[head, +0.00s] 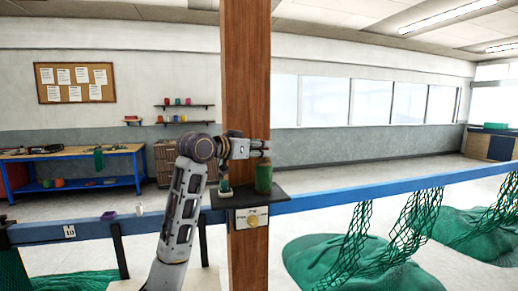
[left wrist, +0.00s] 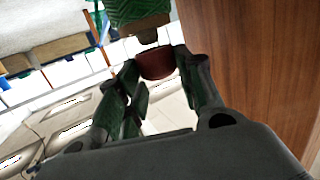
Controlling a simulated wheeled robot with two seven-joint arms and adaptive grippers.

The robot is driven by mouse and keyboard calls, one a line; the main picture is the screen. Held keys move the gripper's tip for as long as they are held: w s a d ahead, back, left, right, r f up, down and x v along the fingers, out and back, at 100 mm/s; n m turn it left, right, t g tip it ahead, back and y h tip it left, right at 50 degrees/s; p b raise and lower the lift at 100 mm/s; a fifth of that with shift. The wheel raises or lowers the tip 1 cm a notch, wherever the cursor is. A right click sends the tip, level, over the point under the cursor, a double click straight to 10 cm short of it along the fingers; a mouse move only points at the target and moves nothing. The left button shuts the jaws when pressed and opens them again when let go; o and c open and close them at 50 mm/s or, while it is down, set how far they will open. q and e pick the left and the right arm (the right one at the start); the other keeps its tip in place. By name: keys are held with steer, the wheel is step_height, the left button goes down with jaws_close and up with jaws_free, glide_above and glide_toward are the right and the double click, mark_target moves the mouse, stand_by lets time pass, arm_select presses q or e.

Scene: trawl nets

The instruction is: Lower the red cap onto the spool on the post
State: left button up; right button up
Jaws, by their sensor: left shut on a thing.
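My left gripper (head: 262,149) reaches in from the left in front of the wooden post (head: 245,80). In the left wrist view, its fingers (left wrist: 160,75) are shut on the dark red cap (left wrist: 155,63). In the head view I cannot make out the cap. A green spool (head: 263,178) stands upright on a dark shelf (head: 279,199) on the post, below the fingertips. In the left wrist view a green wound thing with a brown end (left wrist: 140,12), probably the spool, lies beyond the cap; they look apart, but the gap is unclear. My right gripper is out of view.
A small pale-based, green-topped thing (head: 224,185) stands left of the spool on the shelf. A yellow tag (head: 252,219) is below. A blue rail (head: 370,189) runs past the post, with green nets (head: 350,250) at right. A blue workbench (head: 80,155) is far left.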

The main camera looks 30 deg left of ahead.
arm_select(q)
steer(key=shift+f+b, duration=0.4)
steer(key=shift+f, duration=0.25)
stand_by(0.4)
steer(key=o, duration=1)
steer(key=shift+c, duration=0.2)
steer(key=v, duration=1.2)
stand_by(0.4)
